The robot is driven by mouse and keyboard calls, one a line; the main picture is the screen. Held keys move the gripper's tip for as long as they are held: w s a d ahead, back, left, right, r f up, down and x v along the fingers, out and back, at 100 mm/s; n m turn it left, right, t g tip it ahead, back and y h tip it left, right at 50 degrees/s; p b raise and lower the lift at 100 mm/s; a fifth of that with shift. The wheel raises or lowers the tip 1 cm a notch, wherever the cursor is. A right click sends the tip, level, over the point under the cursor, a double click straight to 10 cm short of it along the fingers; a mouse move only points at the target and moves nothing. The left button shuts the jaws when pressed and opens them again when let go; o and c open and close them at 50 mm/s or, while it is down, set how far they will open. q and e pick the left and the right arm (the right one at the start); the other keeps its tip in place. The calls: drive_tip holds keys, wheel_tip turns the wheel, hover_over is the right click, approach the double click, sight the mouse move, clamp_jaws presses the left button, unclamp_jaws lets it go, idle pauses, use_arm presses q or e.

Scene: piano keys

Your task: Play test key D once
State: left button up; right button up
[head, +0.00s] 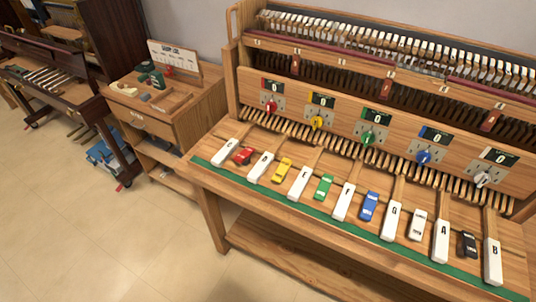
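The test key D (261,167) is a white key, second from the left in the row on the wooden bench. Its letter is small and hard to read. The first white key (226,151) is to its left and the third white key (299,183) to its right. A small red car-shaped piece (243,156) sits between the first key and D, and a yellow one (282,170) between D and the third key. Neither of my grippers is in view.
More white keys, such as F (344,202), G (391,222), A (441,242) and B (493,263), run right with green, blue, white and black pieces between. Counters with coloured knobs (318,122) stand behind. A green strip (300,215) edges the bench. Left is a tool cabinet (170,120).

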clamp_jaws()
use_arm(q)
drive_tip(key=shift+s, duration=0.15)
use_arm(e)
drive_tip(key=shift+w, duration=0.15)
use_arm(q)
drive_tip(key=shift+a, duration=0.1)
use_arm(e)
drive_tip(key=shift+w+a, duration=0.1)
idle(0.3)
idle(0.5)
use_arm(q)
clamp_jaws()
